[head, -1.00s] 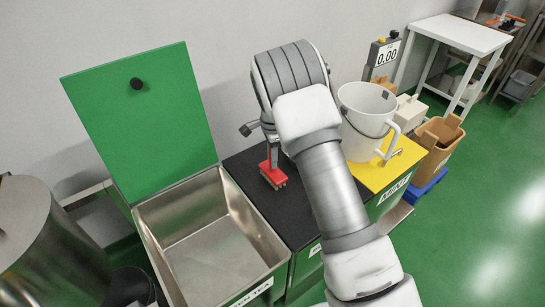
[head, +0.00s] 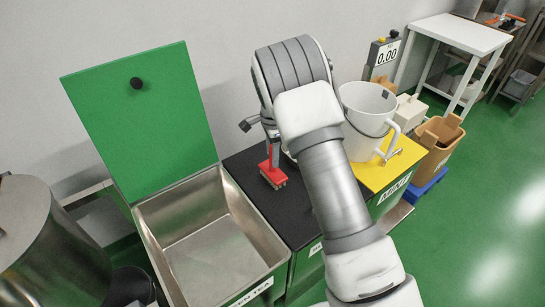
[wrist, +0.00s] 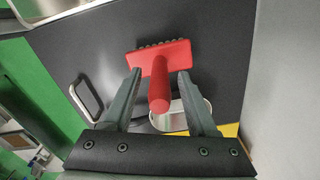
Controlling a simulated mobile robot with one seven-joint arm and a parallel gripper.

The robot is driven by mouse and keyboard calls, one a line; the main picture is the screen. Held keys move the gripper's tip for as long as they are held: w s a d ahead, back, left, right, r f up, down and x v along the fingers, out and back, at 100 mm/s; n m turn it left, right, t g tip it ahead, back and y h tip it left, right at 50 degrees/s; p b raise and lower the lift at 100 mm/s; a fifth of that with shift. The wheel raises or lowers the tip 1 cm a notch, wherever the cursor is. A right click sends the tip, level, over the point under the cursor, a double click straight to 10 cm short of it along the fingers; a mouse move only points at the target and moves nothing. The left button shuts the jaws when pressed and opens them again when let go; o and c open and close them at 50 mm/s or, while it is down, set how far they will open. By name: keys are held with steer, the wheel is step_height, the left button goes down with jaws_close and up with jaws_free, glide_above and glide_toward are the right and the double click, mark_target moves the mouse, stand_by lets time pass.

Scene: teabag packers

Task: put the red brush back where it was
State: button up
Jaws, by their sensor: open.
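The red brush (head: 273,175) stands on the black top (head: 243,165) between the open bin and the yellow surface, bristles down. In the wrist view the brush (wrist: 159,88) shows its handle pointing toward the camera, between the two fingers of my gripper (wrist: 158,78). The fingers are apart, with a gap on each side of the handle. In the head view my arm and wrist hide most of my gripper, and part of the brush handle is hidden.
A steel bin (head: 190,215) with its green lid (head: 150,110) raised lies left of the black top. A white bucket (head: 366,115) stands on the yellow surface (head: 385,172) at right. A metal handle (wrist: 86,100) lies left of my fingers. The wall is close behind.

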step_height(320, 180, up, 11)
steer(key=shift+f, duration=0.1)
steer(key=s+d+r+n+t+y, duration=0.1)
steer(key=s+d+r+n, duration=0.25)
steer(key=s+r, duration=0.45)
steer(key=s+d+r+n+t, duration=0.1)
steer(key=s+d+r+n, duration=0.2)
steer(key=s+d+r, duration=0.35)
steer(key=s+d+r+n+t, duration=0.1)
steer(key=s+n, duration=0.3)
steer(key=s, duration=0.6)
steer(key=s+d+r+n+t+h, duration=0.1)
steer(key=s+n, duration=0.3)
steer(key=s, duration=0.5)
steer(key=shift+s+r+t, duration=0.35)
steer(key=shift+t, duration=0.45)
steer(key=shift+a, duration=0.1)
